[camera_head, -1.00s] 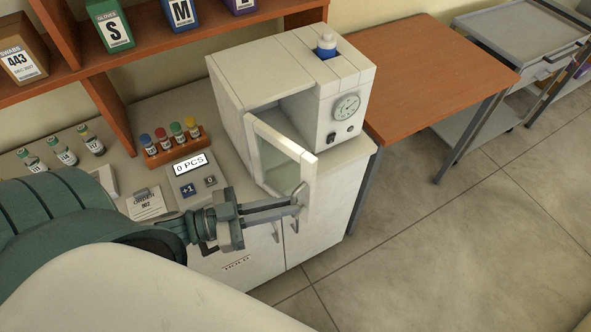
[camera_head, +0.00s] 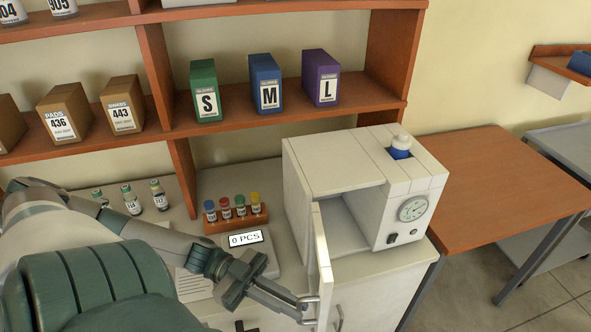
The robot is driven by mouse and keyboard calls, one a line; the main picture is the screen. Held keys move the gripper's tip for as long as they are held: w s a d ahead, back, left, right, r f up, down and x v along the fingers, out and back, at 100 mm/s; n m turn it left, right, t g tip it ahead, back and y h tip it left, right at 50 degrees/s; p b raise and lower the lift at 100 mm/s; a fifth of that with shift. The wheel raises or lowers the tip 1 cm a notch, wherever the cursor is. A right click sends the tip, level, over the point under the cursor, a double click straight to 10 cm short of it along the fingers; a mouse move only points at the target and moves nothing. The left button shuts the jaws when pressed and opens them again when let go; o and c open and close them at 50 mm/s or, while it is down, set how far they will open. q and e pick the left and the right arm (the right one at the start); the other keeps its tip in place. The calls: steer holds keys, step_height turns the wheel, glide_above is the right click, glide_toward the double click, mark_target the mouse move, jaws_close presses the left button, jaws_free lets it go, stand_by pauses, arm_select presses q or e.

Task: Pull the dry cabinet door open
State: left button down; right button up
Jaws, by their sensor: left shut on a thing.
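The dry cabinet (camera_head: 335,163) is a white box on the counter with a dial and a switch on its front right. Its door (camera_head: 322,262) is swung well open toward me, and the empty-looking inside shows to the right of the door. My left gripper (camera_head: 308,308) is shut on the door handle (camera_head: 315,299), at the door's outer edge. The lower part of the door is partly hidden by its angle. My right gripper is not in view.
A rack of colour-capped vials (camera_head: 235,214) and a counter display (camera_head: 247,240) stand left of the cabinet. A wooden table (camera_head: 490,190) stands to the right.

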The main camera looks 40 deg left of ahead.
arm_select(q)
steer(key=c, duration=1.8)
jaws_free()
steer(key=shift+c, duration=0.2)
steer(key=shift+a, duration=0.1)
steer(key=v, duration=1.7)
steer(key=shift+p, duration=0.3)
steer(key=shift+s+a, duration=0.1)
steer(key=shift+s, duration=0.05)
